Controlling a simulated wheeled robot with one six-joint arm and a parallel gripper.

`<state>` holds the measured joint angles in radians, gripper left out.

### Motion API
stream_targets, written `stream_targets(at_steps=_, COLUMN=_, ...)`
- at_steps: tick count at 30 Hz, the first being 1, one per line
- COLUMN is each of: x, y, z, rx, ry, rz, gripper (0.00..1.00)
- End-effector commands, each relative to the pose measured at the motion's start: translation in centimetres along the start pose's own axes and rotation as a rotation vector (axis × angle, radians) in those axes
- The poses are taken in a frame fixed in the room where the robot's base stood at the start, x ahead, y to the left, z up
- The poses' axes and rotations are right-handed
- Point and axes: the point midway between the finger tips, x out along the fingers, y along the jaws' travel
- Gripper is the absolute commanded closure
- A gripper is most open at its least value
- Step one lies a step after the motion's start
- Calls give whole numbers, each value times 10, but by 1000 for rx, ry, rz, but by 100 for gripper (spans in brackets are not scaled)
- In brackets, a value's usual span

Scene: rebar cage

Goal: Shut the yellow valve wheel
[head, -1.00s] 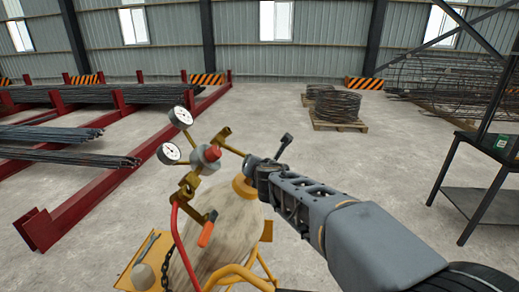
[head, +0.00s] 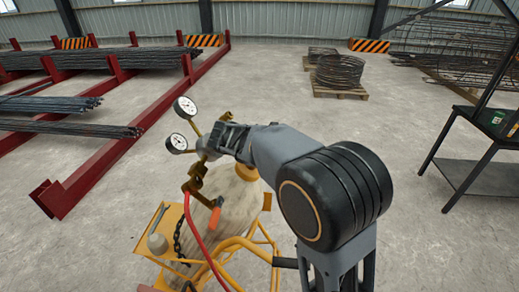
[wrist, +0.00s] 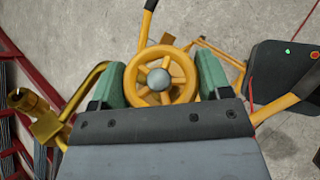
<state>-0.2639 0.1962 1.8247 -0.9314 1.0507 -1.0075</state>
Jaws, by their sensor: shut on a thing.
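The yellow valve wheel (wrist: 184,75), a spoked ring with a grey hub, is in the middle of the wrist view. My gripper (wrist: 160,82) has one green finger pad on each side of it and is shut on its rim. In the head view my gripper (head: 214,142) is above the tan gas cylinder (head: 232,197) and hides the wheel.
Two pressure gauges (head: 185,107) stand just left of my gripper. A red hose (head: 195,240) and a yellow cart frame (head: 240,243) are below. A dark metal table (head: 470,172) stands to the right.

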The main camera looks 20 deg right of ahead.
Motion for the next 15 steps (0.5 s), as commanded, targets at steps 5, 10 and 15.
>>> stream_targets(at_steps=5, x=1, y=1, z=0, rx=75, ry=-1, rz=-152, gripper=53)
stream_targets(at_steps=10, x=1, y=0, z=1, rx=146, ry=-1, rz=-299, gripper=53)
stream_targets(at_steps=15, x=2, y=0, z=0, rx=214, ry=-1, rz=-443, gripper=53)
